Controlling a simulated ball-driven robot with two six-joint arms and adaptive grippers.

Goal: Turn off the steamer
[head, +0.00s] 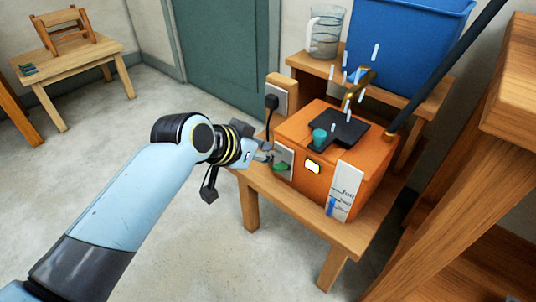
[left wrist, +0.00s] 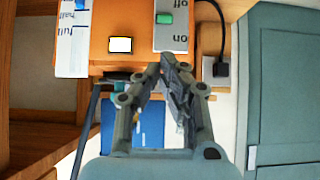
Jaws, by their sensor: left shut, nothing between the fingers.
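The steamer is an orange box (head: 318,157) on a low wooden table (head: 265,192). White streaks hang above its black top plate (head: 343,129). A pale plate on its front carries a green switch (head: 281,168). In the left wrist view the switch (left wrist: 164,18) sits by the upside-down word "off", with "on" beside it. A small window (head: 313,166) on the front glows white. My left gripper (head: 267,153) is shut and empty, its tips close to the switch plate. I cannot tell whether they touch it. My right gripper is out of view.
A black plug (head: 271,102) with a cord is in the wall socket beside the steamer. A blue bin (head: 405,45), a glass jug (head: 325,32) and a brass tap (head: 358,88) are behind. Wooden furniture (head: 505,85) bounds the right.

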